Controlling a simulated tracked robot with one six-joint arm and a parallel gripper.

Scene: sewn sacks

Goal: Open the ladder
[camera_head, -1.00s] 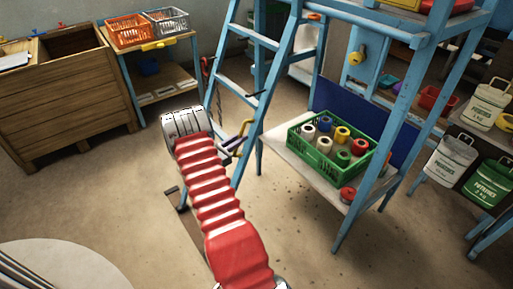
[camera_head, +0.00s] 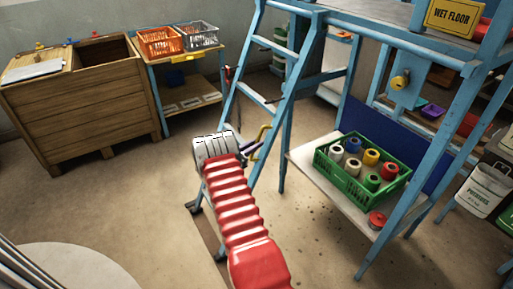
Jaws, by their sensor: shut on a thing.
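The blue ladder (camera_head: 293,92) stands upright in the centre of the head view, with its front rails slanting down to the left and flat rungs between them. Behind it a rear leg (camera_head: 282,170) reaches the floor apart from the front rails. My gripper (camera_head: 258,146) is at the lower part of the ladder's right front rail. My wrist and the small size hide the exact contact.
A green crate (camera_head: 337,178) of thread spools sits on a low shelf to the right. A wooden bin (camera_head: 85,115) and a shelf table with orange (camera_head: 158,42) and grey baskets stand at the back left. Floor at left is clear.

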